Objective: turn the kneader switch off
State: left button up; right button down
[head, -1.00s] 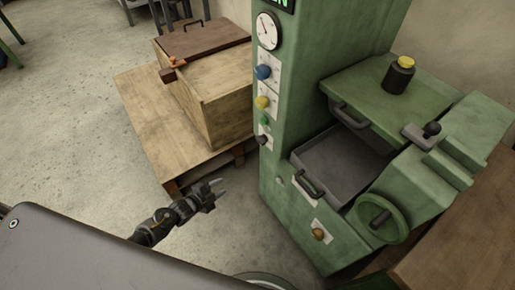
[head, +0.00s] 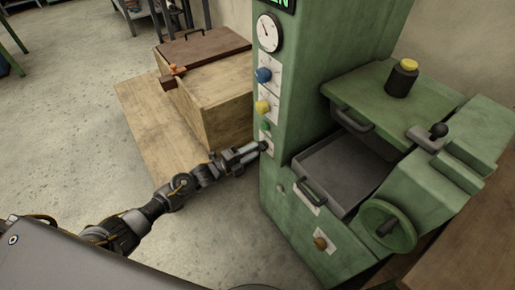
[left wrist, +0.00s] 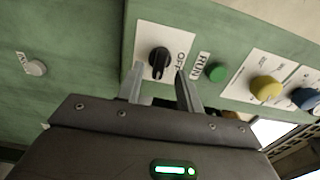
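A black rotary switch (head: 264,146) sits on a white plate low on the front column of the green machine (head: 299,116). In the left wrist view the black switch (left wrist: 158,62) has the word OFF beside it on its plate. My left gripper (head: 258,149) reaches it from the left in the head view. In the left wrist view my left gripper (left wrist: 163,72) is open, with one finger on each side of the switch's near end. I cannot tell whether the fingers touch it. My right gripper is not in view.
Above the switch are a green button (left wrist: 216,72) beside a RUN label, a yellow knob (head: 263,106), a blue knob (head: 264,75) and a dial gauge (head: 269,32). A wooden crate (head: 215,105) stands on a pallet behind my left arm. A grey tray (head: 340,170) and handwheel (head: 387,226) are right.

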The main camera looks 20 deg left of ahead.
aim_at(259, 148)
pick_arm(q)
jog(key=shift+x, duration=1.55)
grip_shut()
